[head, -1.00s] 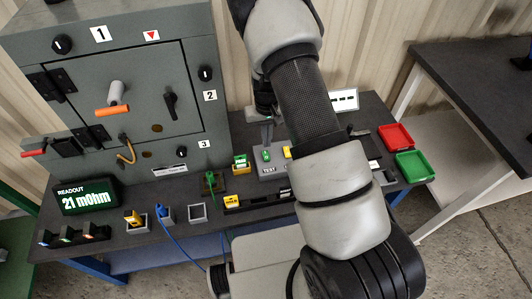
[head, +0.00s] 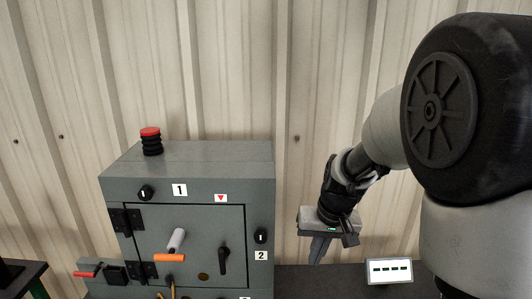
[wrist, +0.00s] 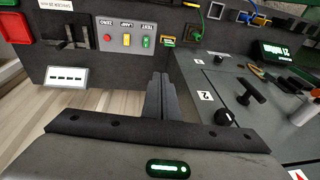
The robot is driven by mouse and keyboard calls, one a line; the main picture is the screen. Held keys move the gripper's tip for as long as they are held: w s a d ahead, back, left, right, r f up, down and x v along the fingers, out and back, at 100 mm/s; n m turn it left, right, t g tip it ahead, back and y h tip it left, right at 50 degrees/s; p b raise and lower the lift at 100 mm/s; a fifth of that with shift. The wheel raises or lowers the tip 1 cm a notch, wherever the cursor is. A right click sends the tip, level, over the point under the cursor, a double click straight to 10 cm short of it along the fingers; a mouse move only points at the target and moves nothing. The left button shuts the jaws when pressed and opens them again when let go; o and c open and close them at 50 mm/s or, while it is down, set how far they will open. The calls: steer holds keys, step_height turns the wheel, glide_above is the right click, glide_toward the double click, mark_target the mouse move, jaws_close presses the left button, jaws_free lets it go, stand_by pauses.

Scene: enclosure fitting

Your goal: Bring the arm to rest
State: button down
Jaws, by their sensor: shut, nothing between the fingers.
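My gripper (head: 318,250) hangs in the air to the right of the grey enclosure (head: 190,160) in the head view, its fingers pointing down. Its fingers (wrist: 161,95) are together in the wrist view, with nothing between them. My arm comes in from the right of the head view and bends down to the gripper. The enclosure door (head: 205,225) is closed, with an orange-tipped handle (head: 169,257) and a black handle (head: 224,260) on it.
A red-topped stack (head: 151,141) stands on the enclosure. A small white panel (head: 389,271) stands at the bench's back right. In the wrist view, the test unit (wrist: 127,38), a red tray (wrist: 14,27) and the lit readout (wrist: 284,52) show on the bench. Corrugated wall lies behind.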

steer(key=s+d+r+t+h+p, duration=0.1)
steer(key=s+d+r+t+p, duration=0.1)
steer(key=s+r, duration=1.6)
steer(key=shift+s+r+t+p, duration=0.35)
steer(key=shift+s+t+p, duration=0.4)
steer(key=shift+p, duration=0.35)
steer(key=w+f+m+g+b, duration=0.4)
steer(key=w+f+m+b, duration=0.65)
steer(key=w+f, duration=0.7)
steer(key=w+f+m+g+b, duration=0.1)
steer(key=w+f+m+b, duration=0.2)
steer(key=f, duration=0.8)
steer(key=w+f+m+b, duration=0.4)
steer(key=f, duration=0.7)
steer(key=shift+w+f+g, duration=0.15)
steer(key=shift+w+g, duration=0.15)
steer(key=shift+g, duration=0.05)
